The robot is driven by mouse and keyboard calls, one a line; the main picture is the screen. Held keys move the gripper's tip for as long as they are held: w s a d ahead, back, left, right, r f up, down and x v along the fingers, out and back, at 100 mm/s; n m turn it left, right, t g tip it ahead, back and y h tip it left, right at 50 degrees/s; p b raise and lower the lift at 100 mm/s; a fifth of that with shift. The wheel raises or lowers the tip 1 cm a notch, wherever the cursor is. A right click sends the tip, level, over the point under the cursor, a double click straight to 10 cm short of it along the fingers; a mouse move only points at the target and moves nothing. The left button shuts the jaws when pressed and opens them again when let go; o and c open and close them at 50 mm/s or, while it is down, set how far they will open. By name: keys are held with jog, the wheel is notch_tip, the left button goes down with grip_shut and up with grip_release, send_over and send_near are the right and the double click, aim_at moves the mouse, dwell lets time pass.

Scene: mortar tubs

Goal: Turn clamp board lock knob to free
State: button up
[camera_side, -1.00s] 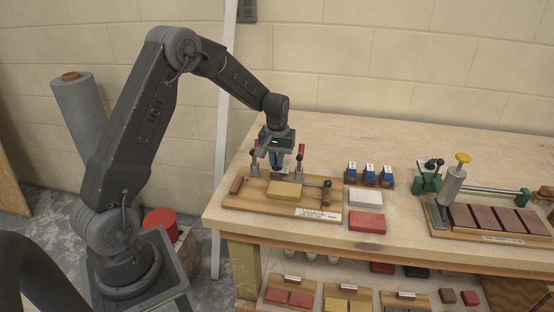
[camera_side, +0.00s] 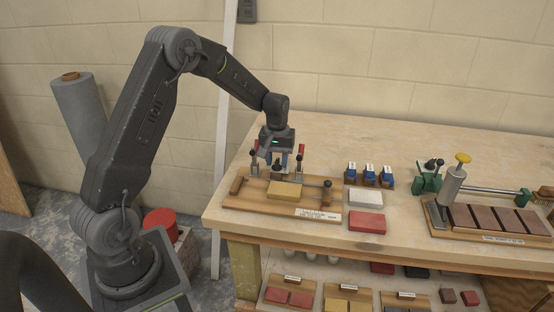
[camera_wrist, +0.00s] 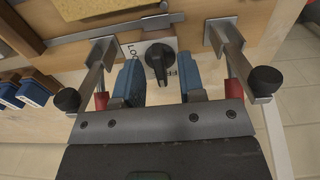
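The clamp board (camera_side: 245,204) lies at the left end of the bench, with a yellow block (camera_side: 284,190) on it. Its black lock knob (camera_wrist: 158,62) sits on a white plate (camera_wrist: 135,48) in the wrist view. Lettering beginning "LO" shows left of the knob, and smaller, partly hidden lettering shows to its right. The knob's handle points roughly up and down in that picture. My gripper (camera_wrist: 163,82) is open, its two blue fingers on either side of the knob. A gap shows on the right; I cannot tell whether the left finger touches.
Toggle clamps with red handles (camera_wrist: 235,88) and black tips (camera_wrist: 264,80) stand close on both sides of my gripper. White (camera_side: 365,198) and red (camera_side: 367,222) blocks lie right of the board. Blue holders (camera_side: 370,175) stand behind them.

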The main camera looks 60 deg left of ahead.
aim_at(277, 161)
notch_tip(277, 161, up, 14)
dwell(0.6)
jog(key=shift+f, duration=0.1)
jog(key=s+d+r+m+t, duration=0.2)
jog(key=s+d+r, duration=0.2)
jog(key=s+d, duration=0.2)
jog(key=s+d+r+m+t, duration=0.1)
jog(key=s+d+r+m, duration=0.25)
jog(key=s+d, duration=0.3)
jog(key=s+d+f+m+t, duration=0.1)
jog(key=s+d+m, duration=0.1)
jog(key=s, duration=0.4)
jog(key=s+d+m+t, duration=0.1)
jog(key=s+d, duration=0.3)
jog(key=s, duration=0.2)
jog(key=shift+s+d+f+m+t, duration=0.15)
jog(key=shift+d+f+m+t, duration=0.15)
jog(key=shift+d+f+m, duration=0.05)
